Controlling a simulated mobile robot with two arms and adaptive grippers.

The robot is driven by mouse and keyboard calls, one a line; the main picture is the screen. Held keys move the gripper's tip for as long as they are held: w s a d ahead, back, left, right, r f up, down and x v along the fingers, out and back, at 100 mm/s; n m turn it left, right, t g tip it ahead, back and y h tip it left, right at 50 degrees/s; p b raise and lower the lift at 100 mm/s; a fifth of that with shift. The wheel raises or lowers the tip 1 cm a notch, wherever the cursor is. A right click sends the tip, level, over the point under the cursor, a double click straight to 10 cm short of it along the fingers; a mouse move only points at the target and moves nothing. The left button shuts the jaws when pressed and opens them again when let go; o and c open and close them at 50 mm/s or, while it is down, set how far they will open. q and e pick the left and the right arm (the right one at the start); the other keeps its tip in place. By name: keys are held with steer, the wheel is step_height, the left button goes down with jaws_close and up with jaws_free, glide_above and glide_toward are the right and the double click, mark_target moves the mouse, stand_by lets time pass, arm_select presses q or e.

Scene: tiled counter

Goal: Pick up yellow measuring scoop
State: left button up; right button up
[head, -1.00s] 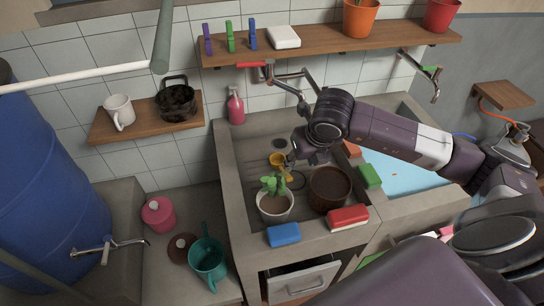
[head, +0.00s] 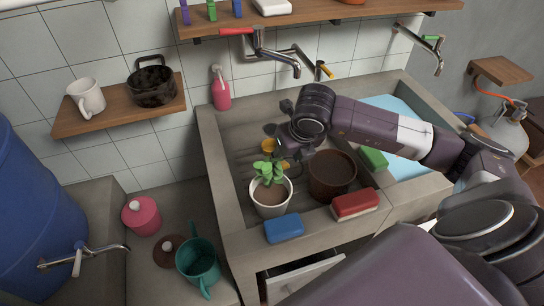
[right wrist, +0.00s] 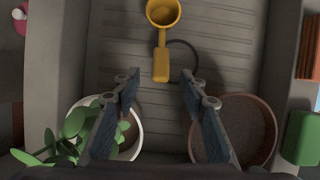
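The yellow measuring scoop (right wrist: 161,62) lies in the grey sink basin, cup away and handle toward my right gripper in the right wrist view. In the head view its cup (head: 268,146) shows beside my right gripper (head: 292,158), which partly hides the handle. In the right wrist view my right gripper (right wrist: 158,88) is open and empty. Its two fingers point at the scoop, and the handle's end lies just beyond the gap between the fingertips. A thin dark ring lies by the handle. My left gripper is not in view.
A potted plant (head: 270,196) and a brown pot (head: 332,176) stand close on either side of the gripper. A blue sponge (head: 283,228) and a red sponge (head: 355,204) lie on the sink's front edge. A faucet (head: 282,58) reaches over the basin.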

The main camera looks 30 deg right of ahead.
mark_target(284, 163)
steer(key=b+x, duration=0.2)
steer(key=x, duration=0.5)
steer(key=shift+w+f+b, duration=0.15)
steer(key=shift+w+b, duration=0.1)
steer(key=shift+b, duration=0.1)
jaws_close()
steer(key=shift+d, duration=0.1)
step_height(284, 163, up, 13)
steer(key=p, duration=0.7)
steer(key=w+a+b, duration=0.1)
steer(key=a, duration=0.5)
steer(key=w+a, duration=0.1)
steer(key=a, duration=0.4)
steer(key=w+a+f+b, duration=0.1)
steer(key=w+a, duration=0.1)
steer(key=a, duration=0.4)
steer(key=shift+w+a+b, duration=0.1)
steer(key=shift+a+b, duration=0.2)
steer(key=shift+b, duration=0.05)
